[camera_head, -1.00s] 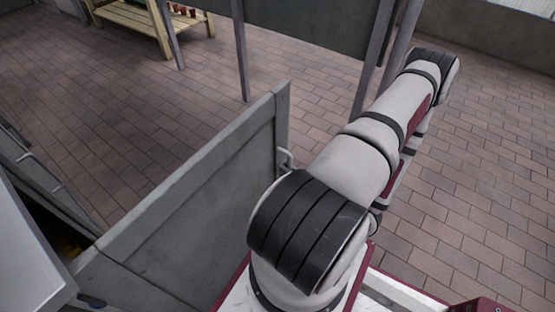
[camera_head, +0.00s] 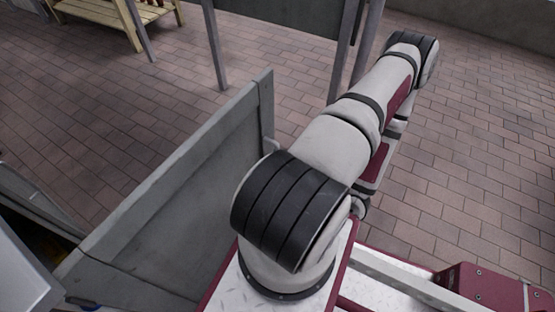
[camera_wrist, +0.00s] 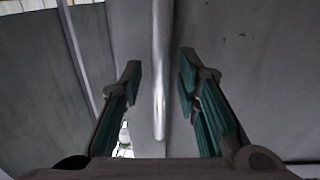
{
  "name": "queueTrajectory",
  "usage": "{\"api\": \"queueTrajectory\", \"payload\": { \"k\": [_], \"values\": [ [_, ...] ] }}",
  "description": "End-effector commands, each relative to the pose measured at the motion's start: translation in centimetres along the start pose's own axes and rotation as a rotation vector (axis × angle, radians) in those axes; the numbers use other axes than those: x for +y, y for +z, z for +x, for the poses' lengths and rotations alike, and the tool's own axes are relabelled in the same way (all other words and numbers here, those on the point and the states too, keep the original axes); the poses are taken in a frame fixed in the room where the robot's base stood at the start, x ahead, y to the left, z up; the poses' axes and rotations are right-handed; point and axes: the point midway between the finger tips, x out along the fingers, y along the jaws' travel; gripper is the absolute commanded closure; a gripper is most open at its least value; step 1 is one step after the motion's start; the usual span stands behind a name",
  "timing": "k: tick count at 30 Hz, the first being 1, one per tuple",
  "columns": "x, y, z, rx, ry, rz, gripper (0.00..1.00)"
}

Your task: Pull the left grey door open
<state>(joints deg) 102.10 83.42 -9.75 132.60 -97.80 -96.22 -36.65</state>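A grey door panel (camera_head: 185,190) stands upright at the left of my arm in the head view, its top edge running from lower left to upper middle. Part of a handle shows at its right end, next to my arm. In the wrist view my gripper (camera_wrist: 160,68) is open, with a teal-padded finger on each side of a vertical metal bar (camera_wrist: 159,80). The bar looks like a handle in front of a grey surface (camera_wrist: 235,70). Neither finger visibly touches it. My gripper is hidden in the head view.
Brick paving (camera_head: 470,150) lies open to the right and behind the door. Thin grey posts (camera_head: 215,45) stand at the back, with a wooden bench (camera_head: 105,22) at the upper left. Another grey panel (camera_head: 35,200) is at the far left.

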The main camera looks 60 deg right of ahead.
Motion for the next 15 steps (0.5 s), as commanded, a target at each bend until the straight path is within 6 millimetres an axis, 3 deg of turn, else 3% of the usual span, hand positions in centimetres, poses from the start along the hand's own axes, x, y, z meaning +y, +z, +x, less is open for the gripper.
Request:
{"api": "queueTrajectory", "payload": {
  "k": [7,15],
  "values": [
    [0.1,0.0,-1.6,-0.001,0.003,-0.001,0.7],
    [0.1,0.1,-7.0,-0.002,0.005,-0.001,0.7]
  ]
}}
